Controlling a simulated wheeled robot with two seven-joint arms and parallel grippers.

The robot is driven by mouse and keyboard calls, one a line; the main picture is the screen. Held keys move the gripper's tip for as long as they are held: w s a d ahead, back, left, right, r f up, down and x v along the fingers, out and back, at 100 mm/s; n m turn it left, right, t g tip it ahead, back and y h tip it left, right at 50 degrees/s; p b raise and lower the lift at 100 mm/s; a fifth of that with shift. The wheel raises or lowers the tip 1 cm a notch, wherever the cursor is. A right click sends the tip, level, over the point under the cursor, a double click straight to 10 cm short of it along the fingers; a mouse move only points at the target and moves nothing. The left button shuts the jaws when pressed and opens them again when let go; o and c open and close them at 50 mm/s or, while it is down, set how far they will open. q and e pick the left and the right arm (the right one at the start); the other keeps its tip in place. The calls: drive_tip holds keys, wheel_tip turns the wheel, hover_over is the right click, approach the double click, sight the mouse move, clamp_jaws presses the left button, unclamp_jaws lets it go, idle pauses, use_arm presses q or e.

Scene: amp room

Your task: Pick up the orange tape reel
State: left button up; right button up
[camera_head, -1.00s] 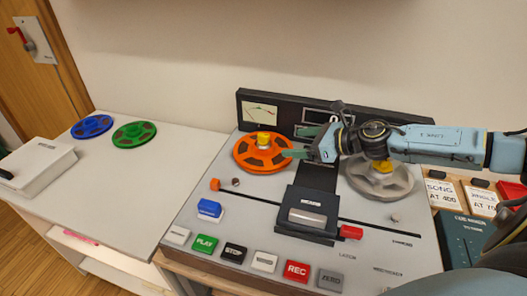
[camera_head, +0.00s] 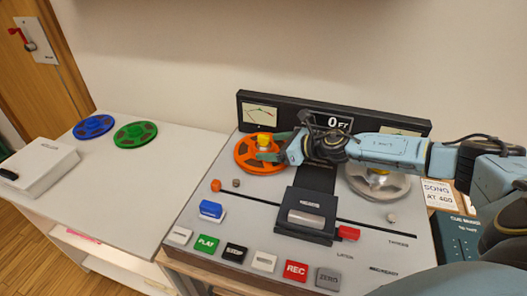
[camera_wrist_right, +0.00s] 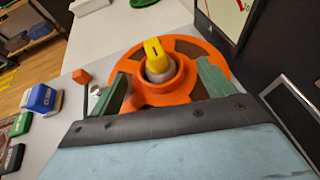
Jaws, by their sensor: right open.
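The orange tape reel (camera_head: 258,153) lies flat on the left spindle of the tape machine, with a yellow knob (camera_head: 264,141) at its hub. It also shows in the right wrist view (camera_wrist_right: 158,98), where the yellow knob (camera_wrist_right: 154,54) stands up from the hub. My right gripper (camera_head: 272,147) is open at the reel's right side. In the wrist view its two green fingertips (camera_wrist_right: 160,82) stand apart on either side of the near part of the hub. I cannot tell whether they touch the reel. My left gripper is not in view.
The machine (camera_head: 222,236) has a clear reel (camera_head: 378,181) on the right spindle, a black head block (camera_head: 306,213) in the middle and several buttons in front. Blue (camera_head: 94,126) and green (camera_head: 134,133) reels lie on the left table. A black meter panel (camera_head: 290,112) stands behind.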

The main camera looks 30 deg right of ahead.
drive_tip(key=shift+x, duration=1)
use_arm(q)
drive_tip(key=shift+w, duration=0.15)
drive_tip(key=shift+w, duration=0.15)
use_arm(e)
drive_tip(key=shift+r, duration=0.1)
drive_tip(key=c, duration=1.3)
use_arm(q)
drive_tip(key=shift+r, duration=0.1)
use_arm(e)
drive_tip(key=shift+r, duration=0.15)
